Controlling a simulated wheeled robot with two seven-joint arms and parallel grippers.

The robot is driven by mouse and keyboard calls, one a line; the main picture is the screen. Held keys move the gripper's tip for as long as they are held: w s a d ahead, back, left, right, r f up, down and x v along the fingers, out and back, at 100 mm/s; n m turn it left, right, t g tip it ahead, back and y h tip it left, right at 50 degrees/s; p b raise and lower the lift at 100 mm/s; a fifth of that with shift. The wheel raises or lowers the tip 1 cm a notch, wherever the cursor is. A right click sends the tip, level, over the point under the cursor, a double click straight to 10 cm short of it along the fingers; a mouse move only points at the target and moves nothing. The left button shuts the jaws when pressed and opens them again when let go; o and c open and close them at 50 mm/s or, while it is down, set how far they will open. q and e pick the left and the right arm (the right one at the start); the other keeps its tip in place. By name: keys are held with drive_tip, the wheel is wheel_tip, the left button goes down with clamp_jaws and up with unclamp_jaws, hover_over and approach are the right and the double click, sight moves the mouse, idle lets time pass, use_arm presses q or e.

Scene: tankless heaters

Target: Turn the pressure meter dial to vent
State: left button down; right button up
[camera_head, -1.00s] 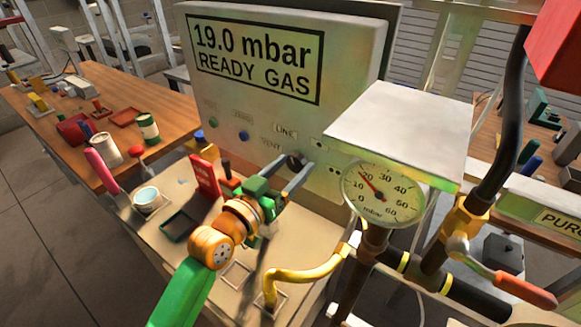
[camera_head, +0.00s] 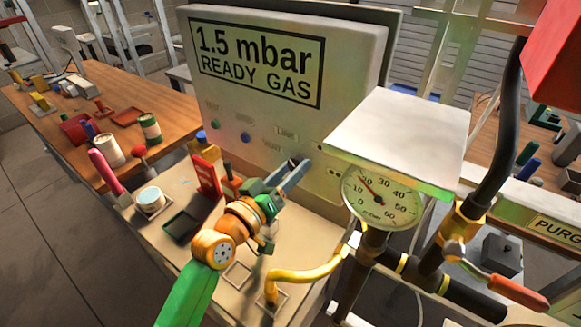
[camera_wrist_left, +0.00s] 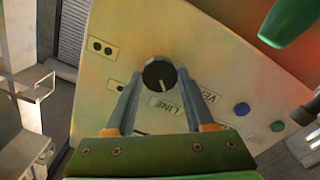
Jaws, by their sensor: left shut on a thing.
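The pressure meter dial is a dark round knob (camera_wrist_left: 159,73) with a pale pointer line, on the front of the meter panel (camera_head: 350,75). In the left wrist view its line points at the LINE label (camera_wrist_left: 164,101); the VENT label (camera_wrist_left: 208,94) lies to the right of it. My left gripper (camera_head: 297,170) is at the dial, with its two fingers shut on the knob's sides in the wrist view (camera_wrist_left: 157,78). In the head view the fingers hide most of the knob. The panel's screen (camera_head: 256,60) reads 1.5 mbar, READY GAS. My right gripper is not in view.
A round gauge (camera_head: 383,196) and a white plate (camera_head: 398,135) stand right of the dial. A yellow bent pipe (camera_head: 310,276) and a red-handled valve (camera_head: 510,290) are in front. A wooden table (camera_head: 172,105) with cups and tools is at left.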

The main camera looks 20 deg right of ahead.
use_arm(q)
drive_tip(key=shift+n+p, duration=0.5)
drive_tip(key=shift+n, duration=1.7)
drive_tip(key=c, duration=0.7)
unclamp_jaws()
drive_tip(key=o, duration=0.4)
drive_tip(key=shift+o, duration=0.2)
drive_tip(key=shift+d, duration=0.15)
drive_tip(key=v, duration=0.7)
